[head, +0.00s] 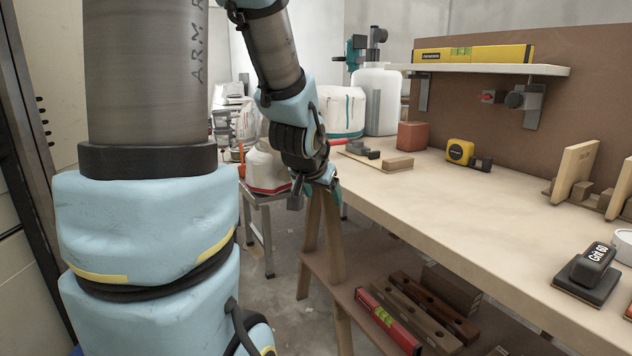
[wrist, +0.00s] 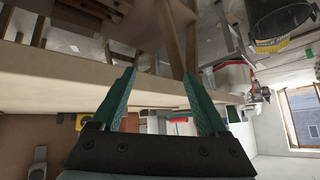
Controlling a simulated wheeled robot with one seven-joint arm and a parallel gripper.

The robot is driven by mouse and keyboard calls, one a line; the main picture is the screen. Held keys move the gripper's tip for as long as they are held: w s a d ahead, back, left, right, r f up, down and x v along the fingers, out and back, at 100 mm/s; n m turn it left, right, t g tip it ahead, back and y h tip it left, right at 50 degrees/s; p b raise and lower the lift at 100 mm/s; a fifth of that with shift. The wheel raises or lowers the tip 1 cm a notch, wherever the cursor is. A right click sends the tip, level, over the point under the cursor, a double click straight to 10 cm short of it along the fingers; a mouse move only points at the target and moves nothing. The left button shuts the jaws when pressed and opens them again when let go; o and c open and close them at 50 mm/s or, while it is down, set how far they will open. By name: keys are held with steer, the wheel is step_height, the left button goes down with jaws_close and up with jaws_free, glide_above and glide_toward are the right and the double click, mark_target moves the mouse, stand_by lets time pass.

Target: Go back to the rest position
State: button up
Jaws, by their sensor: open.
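My gripper (head: 326,180) hangs off the left end of the workbench in the head view, level with about the bench top, at the end of my blue and grey arm. In the wrist view the picture is turned over, and my gripper's two green fingers (wrist: 160,100) stand wide apart with nothing between them. The workbench (head: 430,200) has a pale wooden top and lies to the right of my gripper. Its edge also crosses the wrist view (wrist: 60,92) beyond the fingers.
On the bench are a red-brown block (head: 412,136), a yellow tape measure (head: 460,151) and a sanding block marked Grit 60 (head: 590,272). A shelf (head: 490,69) holds a yellow level (head: 473,54). Below, a lower shelf holds a red level (head: 388,320). Floor shows left of the bench.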

steer(key=s+a+f+n+g+y, duration=0.1)
steer(key=s+a+f+n+g, duration=0.2)
steer(key=s, duration=0.4)
steer(key=s+a+f+n+g+y, duration=0.1)
steer(key=s+a+f+g, duration=0.35)
steer(key=s, duration=0.25)
step_height(320, 180, up, 20)
steer(key=p, duration=2)
steer(key=shift+w+a+t, duration=0.15)
steer(key=shift+a+t, duration=0.1)
steer(key=shift+t, duration=0.2)
steer(key=shift+f, duration=0.2)
stand_by(1.8)
